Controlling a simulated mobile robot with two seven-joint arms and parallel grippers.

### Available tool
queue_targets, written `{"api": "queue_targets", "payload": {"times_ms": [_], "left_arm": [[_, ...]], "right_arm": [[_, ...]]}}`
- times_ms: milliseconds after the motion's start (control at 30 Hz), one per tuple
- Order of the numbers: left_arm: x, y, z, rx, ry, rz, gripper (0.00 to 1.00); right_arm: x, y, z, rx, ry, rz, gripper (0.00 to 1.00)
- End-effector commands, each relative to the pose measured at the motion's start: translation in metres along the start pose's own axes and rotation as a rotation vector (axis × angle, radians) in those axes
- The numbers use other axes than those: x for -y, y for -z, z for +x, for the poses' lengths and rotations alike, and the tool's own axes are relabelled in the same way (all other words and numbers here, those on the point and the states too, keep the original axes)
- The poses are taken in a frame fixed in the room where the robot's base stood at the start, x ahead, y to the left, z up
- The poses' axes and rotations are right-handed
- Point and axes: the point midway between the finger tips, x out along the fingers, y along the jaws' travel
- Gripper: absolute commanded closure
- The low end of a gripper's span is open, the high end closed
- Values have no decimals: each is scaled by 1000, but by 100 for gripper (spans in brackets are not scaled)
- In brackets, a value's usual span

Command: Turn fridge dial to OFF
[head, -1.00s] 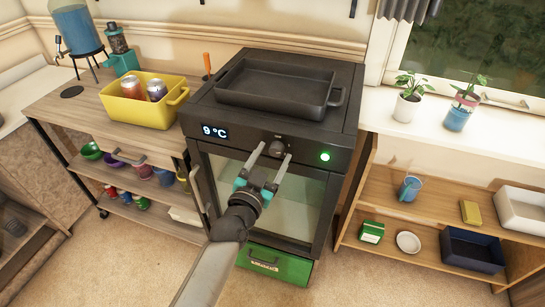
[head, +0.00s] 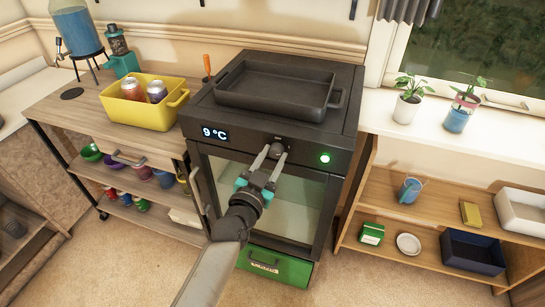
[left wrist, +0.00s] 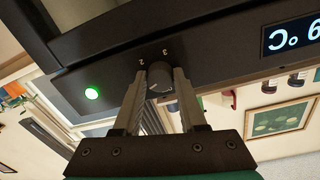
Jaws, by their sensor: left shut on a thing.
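The black fridge (head: 310,205) has a glass door and a top panel with a display (head: 215,133) reading 9 °C. A green light (head: 325,158) is lit on the right of the panel. The dark round dial (head: 279,145) sits between display and light. My left gripper (head: 269,152) reaches the panel with its fingers on either side of the dial, shut on it. In the left wrist view, the dial (left wrist: 160,78) is between the fingertips, with marks 2 and 3 visible beside it; its other marks are hidden. My right gripper is not in view.
A black tray (head: 230,97) lies on top of the fridge. A yellow bin (head: 118,111) with cans stands on the wooden counter at left. A wooden shelf (head: 385,243) with small items stands at right. A green drawer (head: 300,270) is below the fridge door.

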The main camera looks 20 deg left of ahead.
Motion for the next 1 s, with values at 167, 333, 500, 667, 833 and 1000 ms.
{"api": "queue_targets", "payload": {"times_ms": [167, 333, 500, 667, 833, 1000], "left_arm": [[0, 0, 0, 0, 0, 0, 100], [0, 0, 0, 0, 0, -13, 100], [0, 0, 0, -3, 1, -67, 100], [-1, 1, 0, -8, 0, -167, 100], [0, 1, 0, -14, 3, -316, 100], [-1, 0, 0, -22, 4, -479, 100]], "right_arm": [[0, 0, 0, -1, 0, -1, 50], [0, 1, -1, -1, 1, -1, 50], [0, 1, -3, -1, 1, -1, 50], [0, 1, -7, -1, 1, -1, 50], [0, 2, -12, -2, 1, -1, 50], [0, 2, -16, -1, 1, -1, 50]]}}
